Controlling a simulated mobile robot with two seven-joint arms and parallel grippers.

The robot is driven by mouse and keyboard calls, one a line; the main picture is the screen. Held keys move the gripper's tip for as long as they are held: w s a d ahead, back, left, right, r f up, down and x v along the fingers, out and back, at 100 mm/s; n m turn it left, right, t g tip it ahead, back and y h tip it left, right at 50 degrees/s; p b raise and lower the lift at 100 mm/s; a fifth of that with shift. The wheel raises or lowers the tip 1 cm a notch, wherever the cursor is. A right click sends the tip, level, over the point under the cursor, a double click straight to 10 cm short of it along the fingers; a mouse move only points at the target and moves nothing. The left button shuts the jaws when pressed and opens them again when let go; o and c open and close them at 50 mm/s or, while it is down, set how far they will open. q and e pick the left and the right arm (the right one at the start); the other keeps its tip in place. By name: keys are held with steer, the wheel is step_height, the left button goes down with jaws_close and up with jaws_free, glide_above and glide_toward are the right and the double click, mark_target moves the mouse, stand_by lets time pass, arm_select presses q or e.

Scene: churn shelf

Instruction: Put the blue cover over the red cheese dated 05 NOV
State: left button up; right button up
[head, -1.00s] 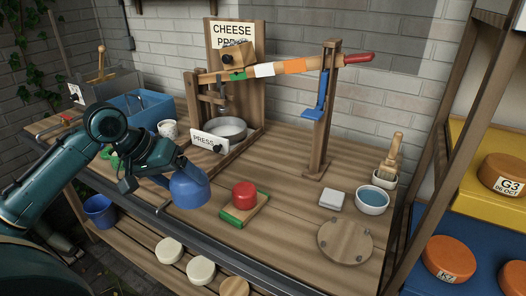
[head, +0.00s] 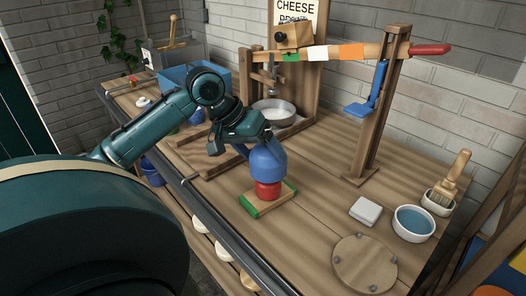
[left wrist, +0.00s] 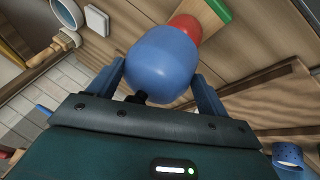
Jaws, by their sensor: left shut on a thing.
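My left gripper (head: 258,142) is shut on the blue cover (head: 268,162), a rounded dome. The cover hangs over the red cheese (head: 267,190), hiding the cheese's top; its lower red side still shows below. I cannot tell whether they touch. The cheese sits on a wooden board with green edges (head: 284,201). No date can be read on it. In the left wrist view the cover (left wrist: 160,65) is between the two fingers, with the red cheese (left wrist: 187,25) partly hidden behind it. My right gripper is not in view.
The cheese press (head: 300,52) with its striped lever stands behind. To the right are a white block (head: 365,211), a blue-filled bowl (head: 413,222), a brush in a pot (head: 444,195) and a round wooden lid (head: 363,264). The bench between board and lid is clear.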

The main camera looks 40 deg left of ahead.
arm_select(q)
steer(key=shift+f+b, duration=0.45)
steer(key=shift+f, duration=0.25)
step_height(320, 180, down, 2)
steer(key=shift+b, duration=1.2)
steer(key=shift+f+b, duration=0.65)
steer(key=shift+b, duration=0.2)
steer(key=shift+f+b, duration=0.45)
steer(key=shift+b, duration=0.15)
steer(key=shift+f+b, duration=0.3)
steer(key=shift+b, duration=0.05)
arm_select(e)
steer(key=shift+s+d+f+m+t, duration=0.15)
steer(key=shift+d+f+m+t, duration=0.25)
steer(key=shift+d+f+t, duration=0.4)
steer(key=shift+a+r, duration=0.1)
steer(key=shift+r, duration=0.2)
arm_select(q)
steer(key=shift+f, duration=0.2)
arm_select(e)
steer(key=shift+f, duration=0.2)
arm_select(q)
steer(key=shift+f, duration=0.3)
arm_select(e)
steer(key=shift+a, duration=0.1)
